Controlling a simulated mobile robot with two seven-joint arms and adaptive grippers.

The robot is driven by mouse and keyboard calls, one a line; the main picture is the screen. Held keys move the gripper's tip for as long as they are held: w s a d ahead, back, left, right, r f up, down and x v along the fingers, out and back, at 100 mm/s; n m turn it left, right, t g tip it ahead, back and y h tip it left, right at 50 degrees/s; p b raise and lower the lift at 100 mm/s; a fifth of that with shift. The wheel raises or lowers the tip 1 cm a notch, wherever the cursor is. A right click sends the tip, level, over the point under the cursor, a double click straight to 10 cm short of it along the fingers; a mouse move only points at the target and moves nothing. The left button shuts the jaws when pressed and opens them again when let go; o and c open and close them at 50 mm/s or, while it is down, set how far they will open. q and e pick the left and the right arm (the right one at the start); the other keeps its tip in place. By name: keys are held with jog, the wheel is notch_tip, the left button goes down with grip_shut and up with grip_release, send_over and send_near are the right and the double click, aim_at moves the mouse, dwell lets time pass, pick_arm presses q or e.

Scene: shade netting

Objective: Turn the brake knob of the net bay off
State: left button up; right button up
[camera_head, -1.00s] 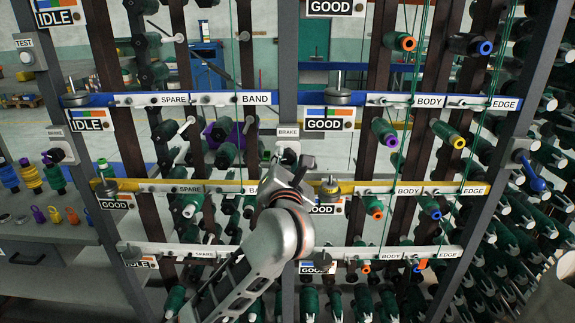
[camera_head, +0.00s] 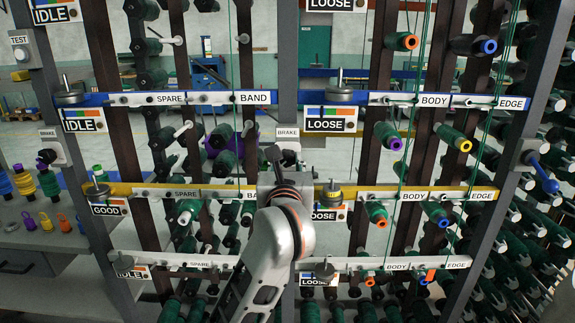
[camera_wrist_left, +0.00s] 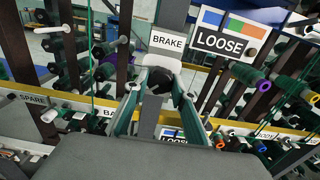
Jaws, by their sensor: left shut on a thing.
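The brake knob (camera_wrist_left: 157,80) is a dark knob on a white plate under a BRAKE label (camera_wrist_left: 168,41) on the middle post. In the left wrist view it sits between the fingers of my left gripper (camera_wrist_left: 157,92), which is shut on it. In the head view my left gripper (camera_head: 280,170) reaches up to the plate below the BRAKE label (camera_head: 288,132) and hides the knob. The cards right of the post, such as the middle one (camera_head: 331,124), read LOOSE. My right gripper is not in view.
Blue rail (camera_head: 200,98) and yellow rail (camera_head: 400,190) cross the rack with spools and green threads. Another brake knob (camera_head: 47,156) is on the left post. A blue lever (camera_head: 545,180) is on the right post. A shelf with cones (camera_head: 50,235) stands at left.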

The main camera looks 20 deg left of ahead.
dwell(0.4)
pick_arm(q)
jog(key=o, duration=1.1)
jog(key=shift+r, duration=0.1)
notch_tip(320, 180, up, 10)
jog(key=shift+f, duration=0.1)
